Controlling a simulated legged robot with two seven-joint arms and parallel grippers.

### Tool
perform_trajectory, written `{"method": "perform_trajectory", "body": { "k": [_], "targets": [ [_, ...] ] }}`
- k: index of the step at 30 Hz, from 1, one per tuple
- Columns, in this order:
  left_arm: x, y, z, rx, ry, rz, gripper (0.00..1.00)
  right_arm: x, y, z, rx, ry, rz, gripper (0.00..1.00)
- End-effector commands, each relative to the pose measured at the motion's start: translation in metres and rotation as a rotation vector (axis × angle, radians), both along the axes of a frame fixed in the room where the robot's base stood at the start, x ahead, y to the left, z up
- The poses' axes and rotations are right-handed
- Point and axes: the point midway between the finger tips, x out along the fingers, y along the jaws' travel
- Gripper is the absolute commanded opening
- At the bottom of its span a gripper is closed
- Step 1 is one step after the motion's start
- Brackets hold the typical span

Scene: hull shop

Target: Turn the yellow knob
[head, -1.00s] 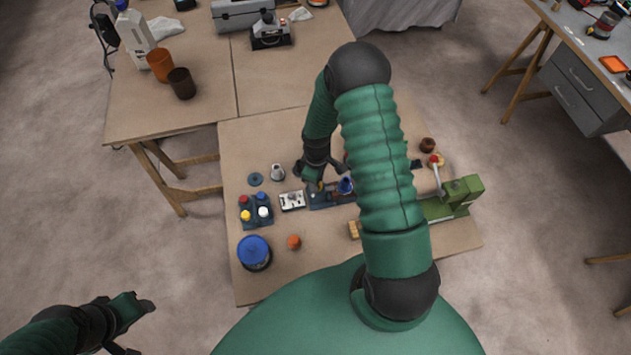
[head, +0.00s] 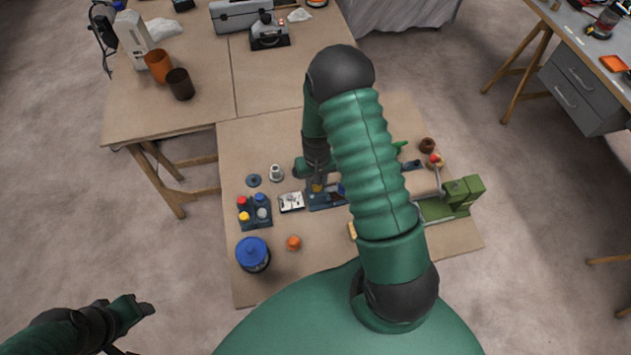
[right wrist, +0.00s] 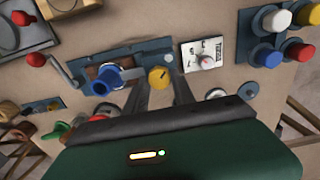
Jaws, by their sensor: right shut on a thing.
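The yellow knob (right wrist: 158,78) sits on a blue-grey panel, between a blue valve handle and a white dial box. It also shows as a small yellow spot in the head view (head: 317,187). My right gripper (right wrist: 161,92) reaches over the panel, with one finger on each side of the knob, and is shut on it. In the head view my right gripper (head: 316,179) points down at the panel, and my right arm covers part of the panel. My left gripper (head: 135,312) is far off at the lower left, clear of the bench; its jaws do not show clearly.
The blue valve handle (right wrist: 107,79) is close beside the knob. The dial box (right wrist: 202,55) stands on the other side. A block of coloured buttons (head: 255,210), a blue-lidded jar (head: 253,254) and a green machine (head: 450,200) stand around. The bench front is mostly clear.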

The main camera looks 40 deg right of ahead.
Motion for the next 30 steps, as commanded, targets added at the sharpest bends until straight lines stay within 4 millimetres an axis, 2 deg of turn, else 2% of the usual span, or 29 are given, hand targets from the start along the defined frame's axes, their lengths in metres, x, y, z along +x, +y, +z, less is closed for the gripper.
{"method": "perform_trajectory", "body": {
  "k": [1, 12, 30],
  "targets": [
    [-0.0001, 0.0, -0.001, 0.0, 0.0, 0.0, 0.5, -0.0054, 0.002, -0.0032, 0.004, 0.015, -0.034, 0.0],
    [0.0, 0.0, -0.0017, 0.0, 0.0, 0.0, 0.5, -0.0063, 0.0034, -0.0039, 0.007, 0.017, -0.241, 0.0],
    [0.0, 0.0, -0.0019, 0.0, 0.0, 0.0, 0.5, -0.0067, 0.0049, -0.0045, 0.008, 0.02, -0.292, 0.0]
  ]
}}
